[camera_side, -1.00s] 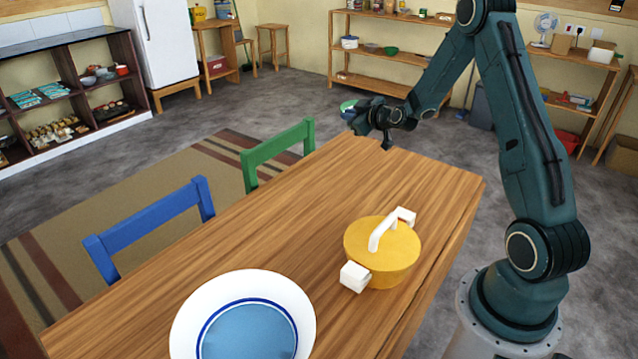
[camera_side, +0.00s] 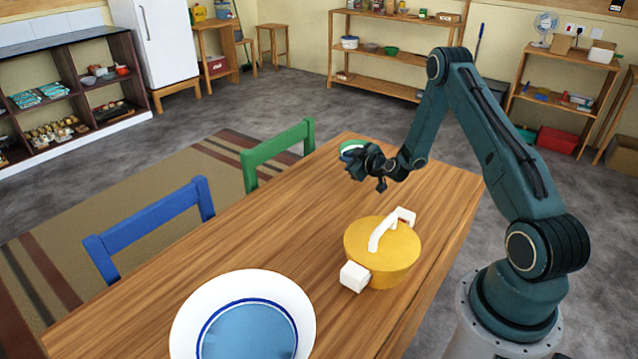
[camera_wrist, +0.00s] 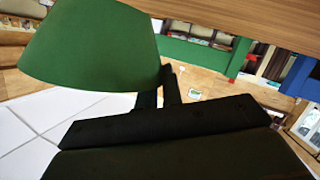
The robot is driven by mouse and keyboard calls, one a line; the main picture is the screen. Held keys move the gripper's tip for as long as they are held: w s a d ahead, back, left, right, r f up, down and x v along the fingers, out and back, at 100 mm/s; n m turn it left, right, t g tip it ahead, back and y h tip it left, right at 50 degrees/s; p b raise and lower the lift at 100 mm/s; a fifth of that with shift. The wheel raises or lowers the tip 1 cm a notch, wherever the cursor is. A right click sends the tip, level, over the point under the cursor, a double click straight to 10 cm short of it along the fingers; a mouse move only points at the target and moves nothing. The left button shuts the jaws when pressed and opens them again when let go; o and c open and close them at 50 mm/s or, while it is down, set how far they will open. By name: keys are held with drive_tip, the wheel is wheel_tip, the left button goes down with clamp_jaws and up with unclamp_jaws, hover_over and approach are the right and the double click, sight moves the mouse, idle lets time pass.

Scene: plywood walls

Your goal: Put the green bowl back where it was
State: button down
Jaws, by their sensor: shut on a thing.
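The green bowl (camera_wrist: 90,45) fills the upper left of the wrist view, close to the camera. My gripper (camera_wrist: 168,88) is shut on the bowl at its edge. In the side view my gripper (camera_side: 357,165) is over the far end of the wooden table (camera_side: 270,215). The bowl (camera_side: 352,148) shows there as a small green and white shape at the fingertips. It appears to be above the tabletop, but the exact gap cannot be told. My fingers and wrist hide part of it.
A yellow pot (camera_side: 385,262) with white handles stands on the table's right side. A white plate with a blue centre (camera_side: 190,325) lies at the near end. A blue chair (camera_side: 150,220) and a green chair (camera_side: 277,150) stand along the left edge. The tabletop's middle is clear.

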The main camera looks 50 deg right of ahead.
drive_tip(key=shift+f, duration=0.5)
drive_tip(key=shift+f, duration=0.1)
drive_tip(key=shift+f, duration=1.75)
drive_tip(key=shift+f, duration=0.1)
drive_tip(key=c, duration=1.5)
unclamp_jaws()
drive_tip(key=shift+c, duration=0.2)
drive_tip(key=shift+v, duration=6)
